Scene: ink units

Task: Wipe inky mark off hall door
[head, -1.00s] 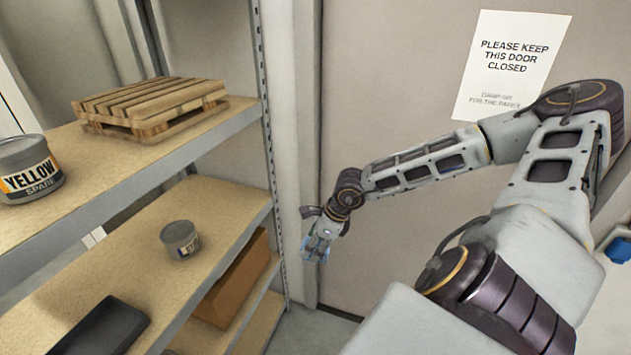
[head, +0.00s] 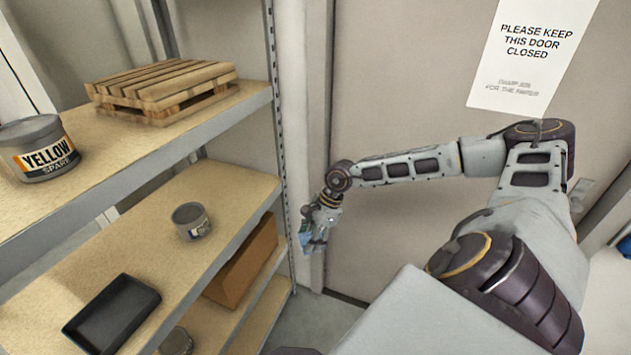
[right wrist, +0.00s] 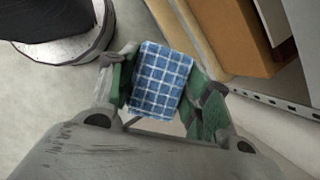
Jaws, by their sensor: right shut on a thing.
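My right gripper (head: 318,232) hangs low in front of the door frame, near the right end of the shelving. It is shut on a blue checked cloth (right wrist: 162,78), which shows plainly between the fingers in the right wrist view. In the head view the cloth (head: 306,236) is a small blue patch at the fingertips. The grey hall door (head: 400,100) fills the back, with a white paper sign (head: 532,50) on it. I see no clear inky mark on the visible part of the door; my right arm covers some of it. My left gripper is not in view.
Shelving on the left holds a wooden pallet (head: 165,88), a yellow-labelled tin (head: 38,150), a small tin (head: 191,221), a black tray (head: 112,314) and a cardboard box (head: 243,262). Its metal upright (head: 277,130) stands close to my right gripper. Bare floor (head: 315,322) shows below.

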